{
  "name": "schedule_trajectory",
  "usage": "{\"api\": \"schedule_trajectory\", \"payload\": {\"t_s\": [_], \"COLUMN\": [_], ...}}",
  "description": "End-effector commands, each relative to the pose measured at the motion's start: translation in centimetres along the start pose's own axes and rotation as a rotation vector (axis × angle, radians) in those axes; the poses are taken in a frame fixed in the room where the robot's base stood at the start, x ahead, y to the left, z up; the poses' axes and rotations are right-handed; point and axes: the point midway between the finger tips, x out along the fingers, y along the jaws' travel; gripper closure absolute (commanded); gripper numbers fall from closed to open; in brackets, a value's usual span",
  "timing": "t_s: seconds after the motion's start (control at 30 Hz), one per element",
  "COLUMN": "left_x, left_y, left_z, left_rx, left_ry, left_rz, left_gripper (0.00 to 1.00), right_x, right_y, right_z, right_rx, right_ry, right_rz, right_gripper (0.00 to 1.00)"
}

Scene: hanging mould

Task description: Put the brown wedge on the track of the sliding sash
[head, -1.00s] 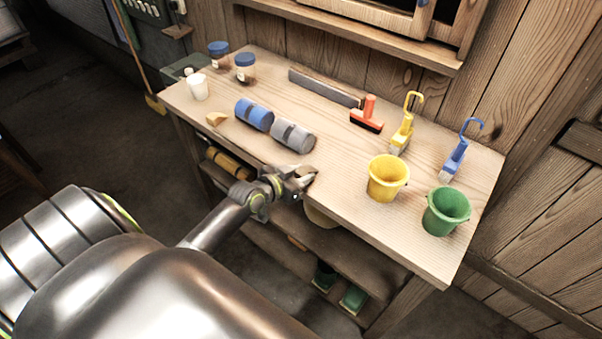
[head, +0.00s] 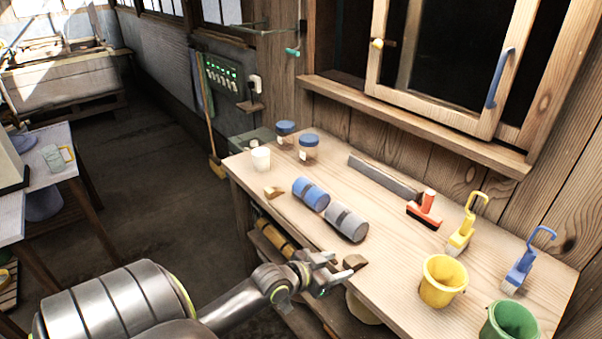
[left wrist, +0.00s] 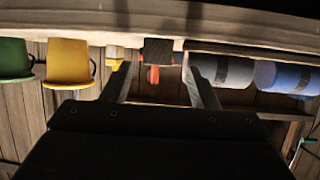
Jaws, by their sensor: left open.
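The sliding sash (head: 440,112) is a wooden frame above the bench, with a blue handle and a yellow knob. A wooden ledge (head: 420,125) runs beneath it; the track itself is hard to make out. My right gripper is out of view.
A grey bar (head: 384,177) lies at the back.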

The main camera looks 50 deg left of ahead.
Motion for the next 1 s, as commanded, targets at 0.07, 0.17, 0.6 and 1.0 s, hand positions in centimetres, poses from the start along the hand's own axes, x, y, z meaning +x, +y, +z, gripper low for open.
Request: {"api": "schedule_trajectory", "payload": {"t_s": [0.07, 0.17, 0.6, 1.0], "left_x": [-1.9, -4.0, -11.2, -11.9], "left_y": [-0.1, 0.0, 0.0, -0.3], "left_z": [0.2, 0.2, -0.1, 0.3], "left_rx": [0.006, 0.006, 0.001, -0.002], "left_ry": [-0.003, -0.003, -0.002, -0.004], "left_rz": [-0.001, 0.000, -0.001, -0.007], "left_gripper": [0.46, 0.46, 0.46, 0.46], "right_x": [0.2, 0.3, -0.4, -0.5], "right_y": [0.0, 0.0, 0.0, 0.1], "right_z": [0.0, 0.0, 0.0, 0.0], "right_rx": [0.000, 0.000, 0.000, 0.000], "right_ry": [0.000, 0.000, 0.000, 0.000], "right_rz": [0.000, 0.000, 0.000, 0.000], "right_gripper": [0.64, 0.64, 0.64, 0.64]}}
